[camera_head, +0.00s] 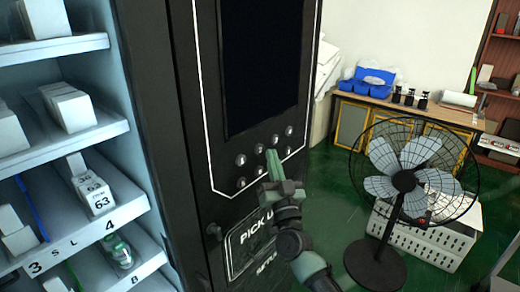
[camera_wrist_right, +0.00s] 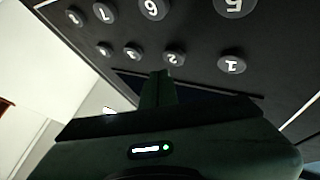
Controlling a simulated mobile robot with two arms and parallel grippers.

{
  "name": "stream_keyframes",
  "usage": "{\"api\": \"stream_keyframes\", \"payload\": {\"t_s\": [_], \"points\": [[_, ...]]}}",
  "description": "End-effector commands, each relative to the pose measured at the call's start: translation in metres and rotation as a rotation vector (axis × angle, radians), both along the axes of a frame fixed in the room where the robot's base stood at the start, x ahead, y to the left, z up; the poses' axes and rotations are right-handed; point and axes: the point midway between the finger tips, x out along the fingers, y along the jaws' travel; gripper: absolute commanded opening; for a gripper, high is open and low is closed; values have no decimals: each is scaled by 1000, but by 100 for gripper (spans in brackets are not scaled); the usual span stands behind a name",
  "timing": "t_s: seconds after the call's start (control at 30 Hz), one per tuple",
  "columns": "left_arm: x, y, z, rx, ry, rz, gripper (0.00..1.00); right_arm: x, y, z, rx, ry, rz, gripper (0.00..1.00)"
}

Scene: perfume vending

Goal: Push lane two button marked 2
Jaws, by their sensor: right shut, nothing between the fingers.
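The button marked 2 (camera_wrist_right: 174,58) is a round grey button with a white numeral, upside down in the right wrist view. It sits in a row with the buttons marked 1 (camera_wrist_right: 231,64), 3 (camera_wrist_right: 133,53) and 4. In the head view the two button rows are on the black vending machine's front (camera_head: 222,176), but the numerals are too small to read. My right gripper (camera_head: 271,155) is shut and empty, its fingertips in front of the buttons. In the right wrist view the fingertips (camera_wrist_right: 161,76) appear just beside button 2; contact cannot be told. My left gripper is out of view.
Shelves with white boxes (camera_head: 70,107) stand at the left. A dark screen (camera_head: 262,65) is above the buttons, and a "PICK UP" panel (camera_head: 252,245) below. A black fan (camera_head: 405,180) and white crate (camera_head: 440,240) stand on the green floor at the right.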

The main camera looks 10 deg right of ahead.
Motion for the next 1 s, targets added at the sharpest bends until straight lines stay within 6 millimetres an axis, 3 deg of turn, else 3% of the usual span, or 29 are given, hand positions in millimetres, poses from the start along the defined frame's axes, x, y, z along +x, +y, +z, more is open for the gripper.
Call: {"api": "stream_keyframes", "payload": {"t_s": [0.43, 1.0], "points": [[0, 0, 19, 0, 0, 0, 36, -32, -25, 1, 0, 1, -1, 0], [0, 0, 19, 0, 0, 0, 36, -34, -26, 1, 0, 0, 0, 0]]}}
